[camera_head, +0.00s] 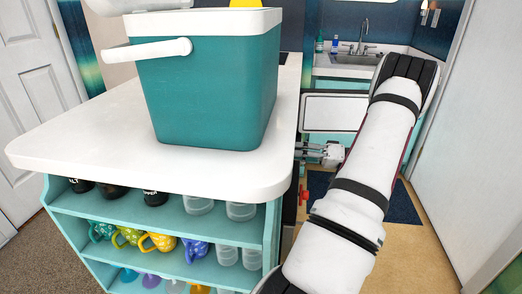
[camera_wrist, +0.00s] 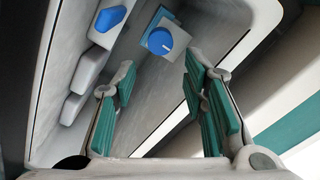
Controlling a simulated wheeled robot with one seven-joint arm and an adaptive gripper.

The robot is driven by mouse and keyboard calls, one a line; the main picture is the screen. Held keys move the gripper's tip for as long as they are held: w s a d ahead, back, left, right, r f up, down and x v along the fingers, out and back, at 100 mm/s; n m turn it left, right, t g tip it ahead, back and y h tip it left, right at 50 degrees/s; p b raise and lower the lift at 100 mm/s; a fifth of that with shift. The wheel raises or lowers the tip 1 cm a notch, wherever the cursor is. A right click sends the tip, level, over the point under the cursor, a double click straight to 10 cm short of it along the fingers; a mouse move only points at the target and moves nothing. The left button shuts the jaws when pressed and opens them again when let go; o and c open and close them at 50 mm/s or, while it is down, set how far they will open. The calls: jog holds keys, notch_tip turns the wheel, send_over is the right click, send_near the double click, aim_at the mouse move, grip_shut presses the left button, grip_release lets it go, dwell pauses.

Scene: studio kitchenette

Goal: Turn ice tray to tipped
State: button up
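I cannot make out an ice tray for certain in either view. In the wrist view, a round blue knob (camera_wrist: 160,41) sits on a small grey-blue square plate inside a pale, frame-like compartment (camera_wrist: 150,95). A blue faceted piece (camera_wrist: 110,18) is set on a pale block to its left. My gripper (camera_wrist: 160,85) is open and empty, its two green-padded fingers wide apart below the knob and not touching it. In the head view my gripper (camera_head: 325,152) is small and partly hidden, to the right of the counter edge.
A teal cooler (camera_head: 205,90) with a white handle stands on the white counter (camera_head: 95,150), something yellow (camera_head: 245,3) at its top. Shelves below hold several mugs (camera_head: 158,242) and clear cups. A sink (camera_head: 355,58) is behind. A white door (camera_head: 485,130) bounds the right side.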

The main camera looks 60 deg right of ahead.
jog(key=b+x, duration=0.1)
jog(key=x, duration=0.9)
jog(key=shift+w+a, duration=0.1)
jog(key=shift+w, duration=0.2)
jog(key=shift+c, duration=0.3)
jog(key=c, duration=0.8)
